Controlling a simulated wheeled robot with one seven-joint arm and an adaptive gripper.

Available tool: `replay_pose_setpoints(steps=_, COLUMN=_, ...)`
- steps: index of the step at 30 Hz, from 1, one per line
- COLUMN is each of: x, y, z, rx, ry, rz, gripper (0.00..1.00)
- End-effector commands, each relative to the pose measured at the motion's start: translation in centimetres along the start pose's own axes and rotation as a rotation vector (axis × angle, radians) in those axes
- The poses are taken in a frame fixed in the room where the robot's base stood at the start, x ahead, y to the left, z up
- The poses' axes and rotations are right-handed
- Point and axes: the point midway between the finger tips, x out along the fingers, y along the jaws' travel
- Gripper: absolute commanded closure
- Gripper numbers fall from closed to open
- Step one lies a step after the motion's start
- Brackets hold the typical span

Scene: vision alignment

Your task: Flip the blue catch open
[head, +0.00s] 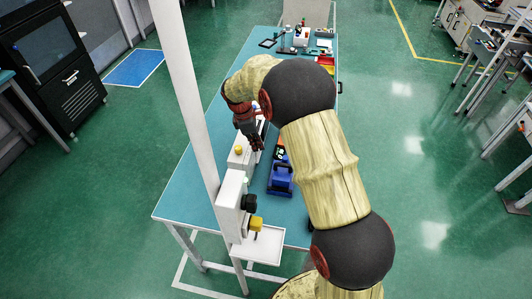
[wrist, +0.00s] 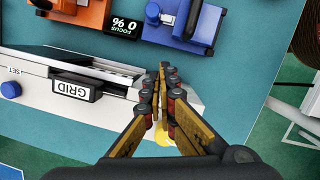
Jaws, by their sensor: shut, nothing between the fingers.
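A blue block (wrist: 208,28) with a pale fitting and a dark bar on it sits at the top of the wrist view. It also shows on the table in the head view (head: 281,180). I cannot tell which part of it is the catch. A small blue knob (wrist: 11,89) marked SET is on the left of a white unit (wrist: 35,68). My gripper (wrist: 167,68) is shut and empty, its fingertips over the white unit's right end, apart from the blue block in the picture. In the head view my gripper (head: 252,138) is above the white unit.
A GRID label (wrist: 77,90) is on the white unit, and a 0 % FOCUS display (wrist: 124,27) stands beside an orange part (wrist: 85,12). A yellow knob (wrist: 164,137) is partly hidden behind my fingers. A white post (head: 190,90) rises near the table's left side. The teal table (head: 190,187) is bare at front left.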

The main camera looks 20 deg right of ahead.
Motion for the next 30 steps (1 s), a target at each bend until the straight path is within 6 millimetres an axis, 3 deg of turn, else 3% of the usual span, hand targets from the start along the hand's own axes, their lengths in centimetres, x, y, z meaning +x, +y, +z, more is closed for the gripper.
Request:
replay_pose_setpoints(steps=7, x=-0.1, y=0.1, z=0.2, rx=-0.17, ry=-0.008, rz=0.001, gripper=1.0)
replay_pose_setpoints(steps=20, x=0.0, y=0.1, z=0.2, rx=-0.192, ry=-0.008, rz=0.0, gripper=1.0)
replay_pose_setpoints(steps=26, x=1.8, y=0.0, z=0.3, rx=-0.191, ry=-0.009, rz=-0.002, gripper=1.0)
replay_pose_setpoints(steps=30, x=4.4, y=0.0, z=0.3, rx=-0.19, ry=-0.009, rz=-0.003, gripper=1.0)
